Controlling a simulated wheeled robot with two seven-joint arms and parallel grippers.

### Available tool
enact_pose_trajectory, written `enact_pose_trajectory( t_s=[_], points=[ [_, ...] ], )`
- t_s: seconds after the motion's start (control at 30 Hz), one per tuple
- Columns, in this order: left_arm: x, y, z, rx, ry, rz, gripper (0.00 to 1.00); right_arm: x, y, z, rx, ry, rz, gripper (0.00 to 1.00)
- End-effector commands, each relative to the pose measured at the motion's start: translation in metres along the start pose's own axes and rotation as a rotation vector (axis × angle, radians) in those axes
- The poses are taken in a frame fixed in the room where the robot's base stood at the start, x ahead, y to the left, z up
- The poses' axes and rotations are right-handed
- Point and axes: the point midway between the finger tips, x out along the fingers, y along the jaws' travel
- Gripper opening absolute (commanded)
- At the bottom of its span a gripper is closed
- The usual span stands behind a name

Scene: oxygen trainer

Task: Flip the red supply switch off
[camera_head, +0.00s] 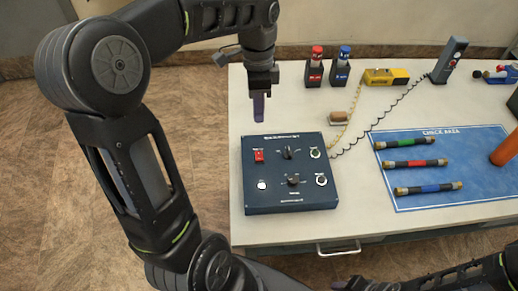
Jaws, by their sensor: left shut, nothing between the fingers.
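The red supply switch (259,156) sits at the upper left of the dark blue control box (290,195), which lies on the white table near its left edge. The switch is small, and I cannot tell which way it is tipped. My left gripper (259,118) points down above the back left corner of the box, just behind the switch in the picture. It is shut and empty and looks apart from the switch. Part of my right arm shows at the bottom right, but the state of its gripper cannot be made out.
The box also carries black knobs (293,181), round sockets and a white button (262,185). A coiled cord (385,118) runs from it to a grey handset (449,60). Several banded tubes (413,163) lie on the blue check area mat (440,205). Two bottles stand behind.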

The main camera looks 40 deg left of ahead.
Motion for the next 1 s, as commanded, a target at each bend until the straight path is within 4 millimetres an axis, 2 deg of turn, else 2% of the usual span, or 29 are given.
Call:
enact_pose_trajectory(
  t_s=[0.23, 0.37, 0.57, 0.8, 1.0],
  points=[
    [0.004, 0.0, 0.0, -0.001, -0.001, 0.0, 0.0, -0.001, 0.0, 0.0, 0.0, 0.0, 0.0, 0.36],
    [0.015, 0.0, 0.001, -0.001, -0.003, 0.002, 0.0, -0.002, -0.001, 0.0, 0.001, -0.001, 0.001, 0.36],
    [0.046, 0.001, 0.001, -0.002, -0.003, 0.004, 0.0, -0.006, -0.002, 0.001, 0.002, -0.002, 0.002, 0.36],
    [0.095, 0.001, 0.001, -0.001, -0.003, 0.005, 0.0, -0.012, -0.003, 0.002, 0.003, -0.004, 0.005, 0.36],
    [0.126, 0.001, 0.001, -0.002, -0.002, 0.002, 0.0, -0.018, -0.005, 0.003, 0.005, -0.006, 0.007, 0.36]
  ],
)
